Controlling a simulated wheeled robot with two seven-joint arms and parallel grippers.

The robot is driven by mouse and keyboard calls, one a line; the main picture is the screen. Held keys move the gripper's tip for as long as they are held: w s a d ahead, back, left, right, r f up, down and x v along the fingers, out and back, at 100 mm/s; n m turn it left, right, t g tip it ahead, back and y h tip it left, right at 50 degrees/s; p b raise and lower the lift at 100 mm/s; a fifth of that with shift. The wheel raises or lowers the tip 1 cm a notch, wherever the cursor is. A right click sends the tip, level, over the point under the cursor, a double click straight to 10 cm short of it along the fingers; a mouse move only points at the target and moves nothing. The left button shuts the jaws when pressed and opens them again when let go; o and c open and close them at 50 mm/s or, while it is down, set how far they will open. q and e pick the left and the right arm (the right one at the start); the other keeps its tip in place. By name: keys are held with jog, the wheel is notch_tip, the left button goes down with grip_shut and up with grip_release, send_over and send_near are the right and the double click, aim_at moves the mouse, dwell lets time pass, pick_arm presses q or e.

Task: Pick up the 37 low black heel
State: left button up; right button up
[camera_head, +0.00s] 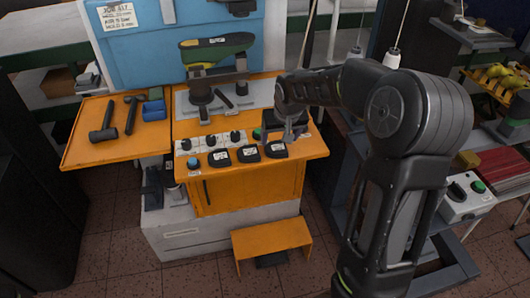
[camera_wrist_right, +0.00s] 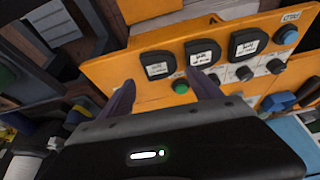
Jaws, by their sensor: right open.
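Three low black heels with white labels lie in a row on the orange machine's front ledge. In the head view they are the left heel (camera_head: 219,157), the middle heel (camera_head: 248,153) and the right heel (camera_head: 276,150). The labels are too small to read, so I cannot tell which is 37. The right wrist view shows them in reversed order: the right heel (camera_wrist_right: 158,65), the middle heel (camera_wrist_right: 203,52) and the left heel (camera_wrist_right: 248,43). My right gripper (camera_head: 289,134) is open and empty, just behind the right heel. My left gripper is out of view.
The orange ledge (camera_head: 310,148) carries several knobs, a blue button (camera_head: 193,162) and a green button (camera_head: 257,133) close to the heels. A shoe last (camera_head: 215,50) stands on the machine behind. Hammers (camera_head: 104,122) lie on the left orange shelf (camera_head: 80,150).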

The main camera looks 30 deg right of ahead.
aim_at(276, 147)
jog(key=shift+w+d+r, duration=0.1)
jog(key=shift+w+r, duration=0.05)
jog(key=shift+r, duration=0.05)
jog(key=shift+x, duration=1.35)
jog(key=shift+w+f+p, duration=0.1)
jog(key=shift+f+p, duration=0.35)
jog(key=shift+p, duration=0.1)
jog(key=p+x, duration=0.1)
jog(key=x, duration=0.3)
jog(key=shift+w+f, duration=0.1)
